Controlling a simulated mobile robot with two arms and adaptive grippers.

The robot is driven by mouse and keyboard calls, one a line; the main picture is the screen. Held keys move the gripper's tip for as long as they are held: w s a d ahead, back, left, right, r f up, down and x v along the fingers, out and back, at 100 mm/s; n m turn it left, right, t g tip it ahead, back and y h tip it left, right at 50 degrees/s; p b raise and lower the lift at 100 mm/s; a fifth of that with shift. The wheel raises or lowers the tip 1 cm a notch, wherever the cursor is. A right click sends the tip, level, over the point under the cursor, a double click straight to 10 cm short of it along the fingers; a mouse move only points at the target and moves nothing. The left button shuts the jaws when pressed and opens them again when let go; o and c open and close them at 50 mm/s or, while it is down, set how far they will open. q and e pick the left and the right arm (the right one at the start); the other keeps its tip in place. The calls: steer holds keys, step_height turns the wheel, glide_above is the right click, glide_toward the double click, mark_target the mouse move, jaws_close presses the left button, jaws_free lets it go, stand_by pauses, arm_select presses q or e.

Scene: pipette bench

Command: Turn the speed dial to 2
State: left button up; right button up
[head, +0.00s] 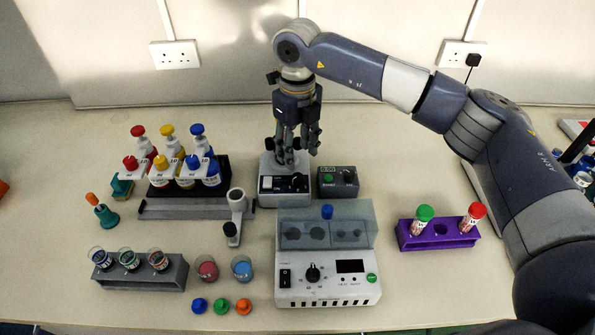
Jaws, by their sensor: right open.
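My right gripper (292,158) points down, open, over a small white and grey device (284,198) at the back middle. Its fingers cover the device's top, and I cannot tell whether they touch it. This device has a dark front panel with small controls too small to read. A larger white machine (325,294) stands in front of it, with a black round dial (313,273) with marks around it. I cannot tell which device carries the speed dial or read a setting. My left gripper is not in view.
A dark timer box (338,182) stands close right of the gripper. A rack of coloured bottles (184,205) stands left. A white pipette-like stand (235,216) is nearer. A purple tube rack (438,235) is right, by my arm. Small beakers (241,268) and coloured caps (221,306) lie front left.

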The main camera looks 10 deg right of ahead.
mark_target(298, 176)
step_height(298, 176, down, 7)
steer(key=shift+f+p, duration=0.1)
steer(key=shift+p, duration=0.9)
steer(key=shift+f, duration=0.45)
steer(key=shift+c, duration=0.2)
jaws_close()
